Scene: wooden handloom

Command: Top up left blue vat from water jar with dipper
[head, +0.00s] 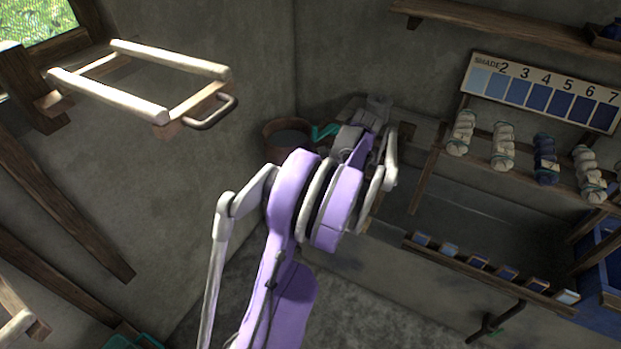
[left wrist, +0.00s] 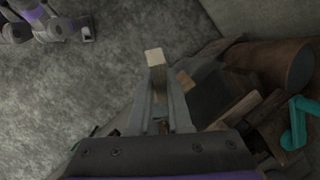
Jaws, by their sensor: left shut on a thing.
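A brown round jar (head: 288,137) with a dark grey surface inside stands in the back corner. In the left wrist view the jar (left wrist: 278,62) is at the right edge. A teal bent piece (head: 325,131) is at the jar's right side; it also shows in the left wrist view (left wrist: 293,128). My left gripper (head: 377,106) is right of the jar, its fingers mostly hidden in the head view. In the left wrist view my left gripper (left wrist: 160,100) is shut on a narrow stick with a pale square end (left wrist: 155,58). I cannot tell whether it is the dipper. No left blue vat is clearly identifiable.
A grey trough (head: 470,235) lies right of my arm, with a rack of small blue tiles (head: 490,268) along its front. Skeins (head: 503,145) hang under a shade card (head: 540,92). A wooden frame (head: 140,85) juts out at upper left. A blue bin (head: 603,265) is at right.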

